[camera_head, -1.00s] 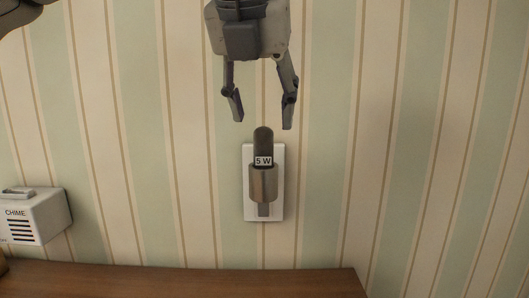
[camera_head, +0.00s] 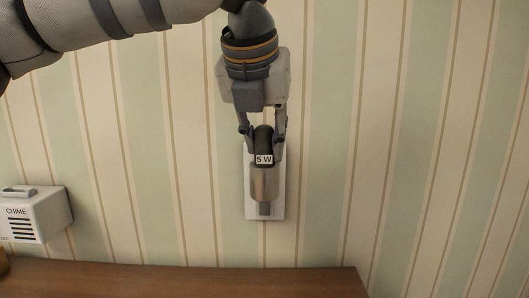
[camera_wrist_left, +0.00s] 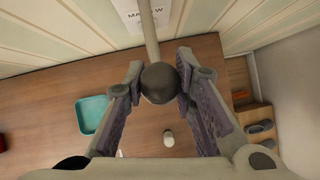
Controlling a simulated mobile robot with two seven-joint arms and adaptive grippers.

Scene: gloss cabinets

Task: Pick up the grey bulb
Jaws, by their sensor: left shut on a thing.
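The grey bulb (camera_head: 264,147) is a dark rounded cylinder with a white "5 W" label. It stands upright in a metallic socket (camera_head: 264,184) on a white wall plate (camera_head: 279,206). My left gripper (camera_head: 264,135) has come down from above, and its two fingers are shut on the sides of the bulb's upper part. In the left wrist view the bulb's round dark top (camera_wrist_left: 160,82) sits between the fingertips. My right gripper is not in view.
A white chime box (camera_head: 36,215) is on the wall at the left. A brown wooden surface (camera_head: 190,281) lies below. The left wrist view shows a teal bin (camera_wrist_left: 91,114) and a small pale object (camera_wrist_left: 169,138) far below.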

